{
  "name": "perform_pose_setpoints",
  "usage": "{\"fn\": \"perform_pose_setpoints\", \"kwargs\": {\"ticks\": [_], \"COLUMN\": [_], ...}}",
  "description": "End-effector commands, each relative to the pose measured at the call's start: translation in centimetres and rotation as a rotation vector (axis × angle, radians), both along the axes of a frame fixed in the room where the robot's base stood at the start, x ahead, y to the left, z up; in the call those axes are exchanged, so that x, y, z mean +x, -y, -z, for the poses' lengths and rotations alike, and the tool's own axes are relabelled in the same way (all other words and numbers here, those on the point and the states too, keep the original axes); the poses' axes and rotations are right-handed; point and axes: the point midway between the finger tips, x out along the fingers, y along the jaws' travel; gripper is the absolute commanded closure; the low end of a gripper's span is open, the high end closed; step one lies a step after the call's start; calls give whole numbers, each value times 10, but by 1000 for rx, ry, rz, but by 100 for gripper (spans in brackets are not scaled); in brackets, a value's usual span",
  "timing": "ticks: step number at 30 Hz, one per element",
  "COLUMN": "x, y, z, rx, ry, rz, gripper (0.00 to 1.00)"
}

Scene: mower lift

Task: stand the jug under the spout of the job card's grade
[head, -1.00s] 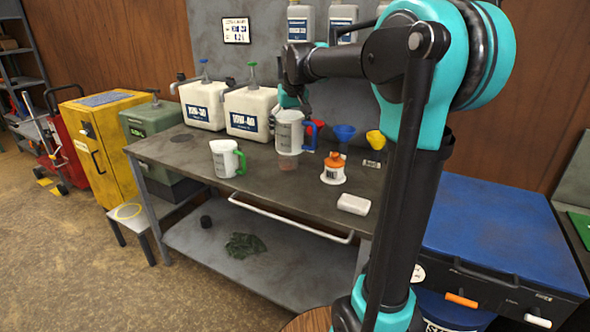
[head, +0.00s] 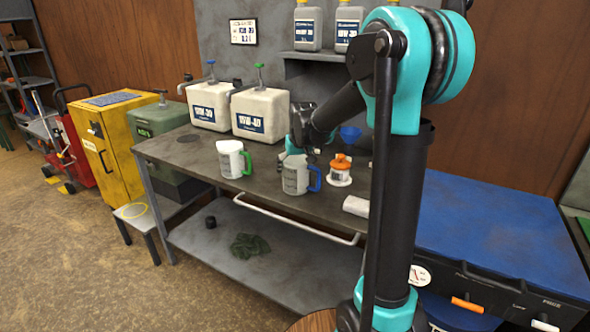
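A grey-white jug with a blue handle (head: 297,175) is at the front of the workbench, right of centre. My gripper (head: 298,151) is behind it, shut on it; the fingers are mostly hidden. I cannot tell whether its base touches the bench. A white jug with a green handle (head: 231,159) stands upright to its left. Two white canisters stand at the back: the left one (head: 210,107) has a blue-topped pump, the right one (head: 261,114) a green-topped pump. Their spouts point left. The job card (head: 243,32) hangs on the wall; its print is too small to read surely.
An orange-topped container (head: 340,169) stands just right of the held jug, with a white block (head: 356,206) near the front edge. A blue funnel (head: 350,134) is behind. The bench (head: 178,152) is clear at front left. Oil bottles stand on the wall shelf.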

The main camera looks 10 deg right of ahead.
Motion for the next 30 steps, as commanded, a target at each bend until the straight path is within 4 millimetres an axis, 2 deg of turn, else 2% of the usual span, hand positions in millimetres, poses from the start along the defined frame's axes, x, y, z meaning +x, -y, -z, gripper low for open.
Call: {"fn": "perform_pose_setpoints", "kwargs": {"ticks": [10,11,14,25,30], "x": [0,0,0,0,-5], "y": [0,0,0,0,1], "z": [3,3,2,1,-13], "rx": [0,0,0,0,0], "ry": [0,0,0,0,0], "rz": [0,0,0,0,0], "gripper": [51,14,1,0,0]}}
